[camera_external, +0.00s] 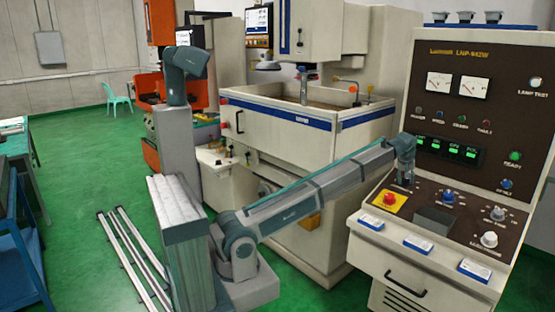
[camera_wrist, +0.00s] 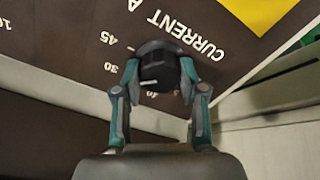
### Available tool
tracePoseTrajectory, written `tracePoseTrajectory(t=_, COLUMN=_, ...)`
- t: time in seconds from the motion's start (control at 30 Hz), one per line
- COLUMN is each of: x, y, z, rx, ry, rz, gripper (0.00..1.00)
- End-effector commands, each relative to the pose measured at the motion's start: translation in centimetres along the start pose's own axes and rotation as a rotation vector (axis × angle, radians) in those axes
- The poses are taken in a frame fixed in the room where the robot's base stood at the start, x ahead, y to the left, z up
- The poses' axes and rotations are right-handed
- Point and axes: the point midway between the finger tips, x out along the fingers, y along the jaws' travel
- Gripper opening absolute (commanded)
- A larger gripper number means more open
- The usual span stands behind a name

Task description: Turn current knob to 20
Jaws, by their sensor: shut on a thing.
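The current knob (camera_wrist: 158,64) is black and round, on a dark panel face. It sits between the two fingers of my gripper (camera_wrist: 160,76), which are closed on its sides. Upside-down lettering "CURRENT A" (camera_wrist: 185,32) runs beside the knob, with scale marks such as 45 and 30 around it.
A red emergency button on a yellow plate (camera_external: 380,202) is just below-left of my gripper. A blue knob (camera_external: 449,196) and pale knobs (camera_external: 489,239) lie to the right. The upright meter panel (camera_external: 470,110) rises behind. A machine tank (camera_external: 270,124) stands to the left.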

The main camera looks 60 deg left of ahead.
Motion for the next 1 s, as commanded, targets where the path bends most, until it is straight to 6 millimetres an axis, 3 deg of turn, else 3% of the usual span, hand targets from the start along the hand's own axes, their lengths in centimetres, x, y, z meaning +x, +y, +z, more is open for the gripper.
tracePoseTrajectory(t=0.5, x=0.09, y=-0.03, z=-0.04, rx=-0.413, ry=0.001, rz=-0.019, gripper=0.06)
tracePoseTrajectory(t=1.0, x=-0.01, y=-0.05, z=-0.07, rx=-0.533, ry=0.002, rz=-0.024, gripper=0.06)
